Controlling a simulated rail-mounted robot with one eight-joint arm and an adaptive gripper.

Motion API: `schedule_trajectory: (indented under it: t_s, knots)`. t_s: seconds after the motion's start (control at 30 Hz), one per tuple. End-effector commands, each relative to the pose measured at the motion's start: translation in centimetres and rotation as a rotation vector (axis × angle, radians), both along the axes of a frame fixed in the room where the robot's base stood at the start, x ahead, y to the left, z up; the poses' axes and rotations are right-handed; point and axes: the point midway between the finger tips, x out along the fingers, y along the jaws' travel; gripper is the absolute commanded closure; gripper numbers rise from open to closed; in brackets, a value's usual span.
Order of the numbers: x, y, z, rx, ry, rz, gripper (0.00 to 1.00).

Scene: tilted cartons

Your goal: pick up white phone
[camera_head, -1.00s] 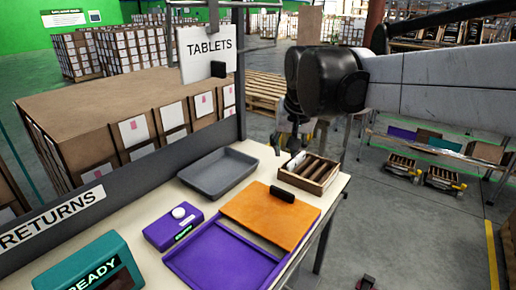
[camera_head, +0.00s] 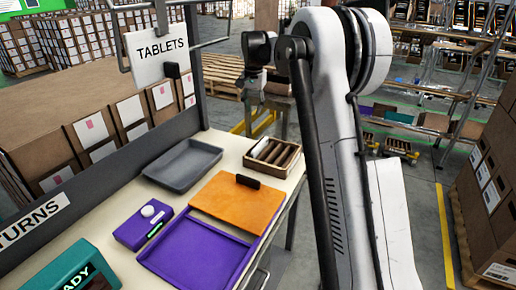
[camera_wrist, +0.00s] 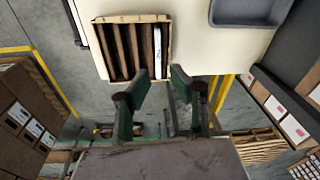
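A slim white object with dark lettering, apparently the white phone (camera_wrist: 157,50), stands on edge in the rightmost slot of a wooden slotted crate (camera_wrist: 130,18) in the wrist view. The crate (camera_head: 254,162) is on the table's far right corner in the head view, where I cannot make out the phone. My gripper (camera_wrist: 159,80) is open and empty in the wrist view, its two fingers apart just below the crate's edge in the picture.
A TABLETS sign (camera_head: 160,52) stands behind. Cartons (camera_head: 490,190) stand right.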

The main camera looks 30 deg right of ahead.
Motion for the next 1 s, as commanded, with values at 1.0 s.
schedule_trajectory:
  t_s: [1.0]
  knots:
    - [5.0,-5.7,-14.9,0.033,0.100,-0.159,0.79]
